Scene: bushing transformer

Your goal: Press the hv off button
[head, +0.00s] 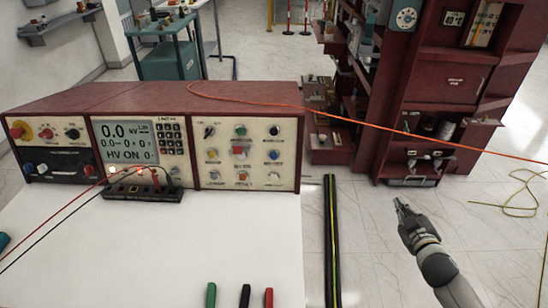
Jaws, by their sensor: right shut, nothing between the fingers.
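A dark red test unit (150,95) stands at the back of the white table. Its screen (126,142) reads 0.0 kV and "HV ON". The right-hand panel (250,165) carries several coloured buttons and knobs, among them a green button (240,131) and a red square button (238,151). The labels are too small to read, so I cannot tell which one is hv off. My right gripper (400,203) is shut and empty, right of the table over the floor, well apart from the panel. My left gripper is not in view.
A black terminal block (142,190) with red and black leads sits before the unit. Green, black and red handles (245,296) lie at the table's front. An orange cable (370,122) runs right from the unit. A dark red cabinet (445,90) stands behind my right gripper.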

